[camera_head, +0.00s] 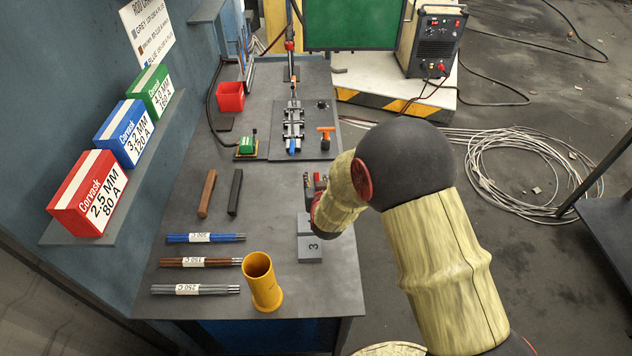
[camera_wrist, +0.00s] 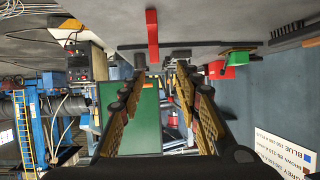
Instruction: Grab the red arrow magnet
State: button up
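A narrow red piece (camera_wrist: 152,35), which looks like the red arrow magnet, shows in the wrist view just above the gap between my fingertips in the picture. In the head view my gripper (camera_head: 315,185) is low over the bench, nearer the camera than that piece and partly hidden by my wrist.
A black clamp fixture (camera_head: 293,125) stands left of the piece. Grey numbered blocks (camera_head: 311,247) sit below my wrist.

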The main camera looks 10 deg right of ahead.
aim_at(317, 176)
jog(key=f, duration=0.2)
jog(key=shift+w+d+f, duration=0.1)
jog(key=shift+d+f, duration=0.15)
jog(key=shift+f, duration=0.05)
jog(key=shift+w+d+f+t+h, duration=0.1)
jog(key=shift+w+f+t+h, duration=0.1)
jog(key=shift+w+t+h, duration=0.1)
jog(key=b+x, duration=0.1)
jog(key=x, duration=0.6)
jog(key=shift+b, duration=0.3)
jog(key=shift+c, duration=0.3)
jog(key=c, duration=0.7)
grip_shut()
